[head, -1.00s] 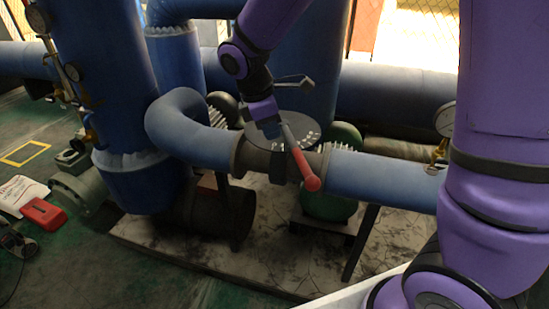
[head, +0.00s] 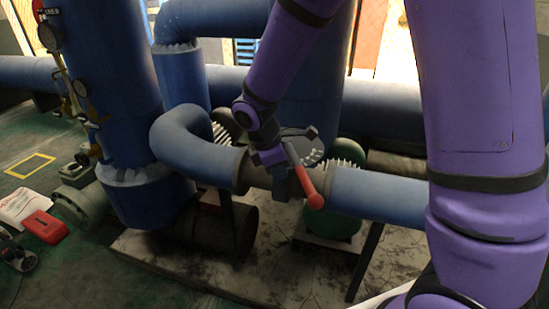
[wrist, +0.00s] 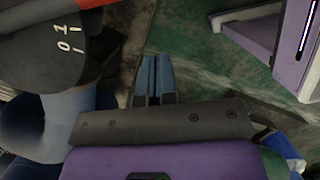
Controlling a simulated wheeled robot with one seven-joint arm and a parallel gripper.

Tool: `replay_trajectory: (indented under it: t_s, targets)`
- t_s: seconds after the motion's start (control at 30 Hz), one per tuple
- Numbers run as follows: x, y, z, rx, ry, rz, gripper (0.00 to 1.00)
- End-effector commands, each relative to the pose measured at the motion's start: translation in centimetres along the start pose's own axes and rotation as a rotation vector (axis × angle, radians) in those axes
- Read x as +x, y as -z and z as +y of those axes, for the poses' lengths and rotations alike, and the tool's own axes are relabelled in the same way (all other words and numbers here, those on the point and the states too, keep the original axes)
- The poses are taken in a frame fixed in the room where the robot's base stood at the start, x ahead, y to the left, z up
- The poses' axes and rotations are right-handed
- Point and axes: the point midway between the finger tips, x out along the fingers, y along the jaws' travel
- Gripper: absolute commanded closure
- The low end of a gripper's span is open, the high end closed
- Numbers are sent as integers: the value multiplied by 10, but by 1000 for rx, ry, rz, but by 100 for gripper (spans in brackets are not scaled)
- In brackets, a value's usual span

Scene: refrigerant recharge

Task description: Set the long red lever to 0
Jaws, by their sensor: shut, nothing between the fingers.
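The long red lever (head: 304,181) sits on the valve of the blue pipe and slants down toward the viewer, across the pipe. At its upper end is a round grey dial plate (head: 312,149) with white marks. In the wrist view, the plate (wrist: 45,58) shows "0" and "1" at upper left, with part of the red lever (wrist: 85,4) at the top edge. My gripper (wrist: 153,62) is shut and empty, its blue fingers to the right of the plate. In the head view, my wrist is just left of the lever; the fingertips are hard to make out and contact is unclear.
The blue pipe (head: 375,192) runs right from the valve, and a curved pipe (head: 178,128) lies to its left. A large blue tank (head: 120,110) with gauges stands at left. A red case (head: 45,226) lies on the floor. My arm covers the right side.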

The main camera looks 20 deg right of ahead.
Motion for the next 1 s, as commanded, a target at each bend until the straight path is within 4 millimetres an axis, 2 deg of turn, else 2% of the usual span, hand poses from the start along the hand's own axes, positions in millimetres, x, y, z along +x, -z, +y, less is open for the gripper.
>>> replay_trajectory:
  t_s: [0.03,0.17,0.3,0.53,1.0]
  targets:
    - [11,0,-1,0,4,-2,100]
    - [33,0,-1,-1,3,-2,100]
    - [40,-21,0,3,1,0,100]
    - [47,-34,0,1,0,0,100]
    - [48,-38,2,-2,-1,0,100]
